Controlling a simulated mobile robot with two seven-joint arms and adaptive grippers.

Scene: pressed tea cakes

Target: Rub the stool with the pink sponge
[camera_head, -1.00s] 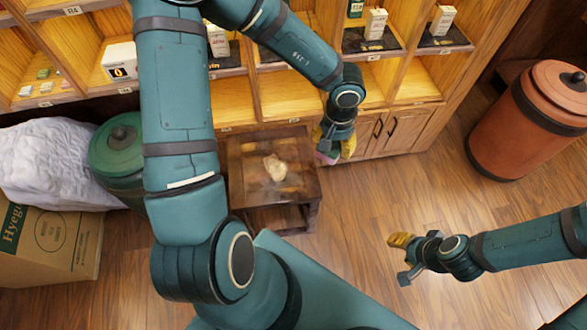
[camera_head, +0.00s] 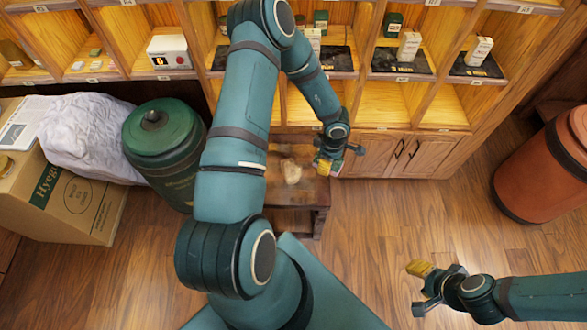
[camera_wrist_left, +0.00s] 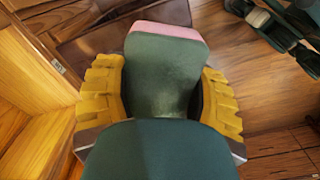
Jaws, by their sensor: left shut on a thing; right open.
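The stool (camera_head: 312,189) is a low dark wooden one in front of the shelves, partly hidden by my left arm. A pale, cloudy patch (camera_head: 291,170) shows on its top. My left gripper (camera_head: 327,165) is at the stool's right edge. I cannot tell whether the sponge touches the stool. My right gripper (camera_head: 423,287) is open and empty above the floor at the right.
Wooden shelves with small boxes and low cupboard doors (camera_head: 410,155) stand behind the stool. A green lidded jar (camera_head: 163,140) and a cardboard box (camera_head: 75,205) are at the left. An orange-brown jar (camera_head: 540,175) is at the right. The floor between is clear.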

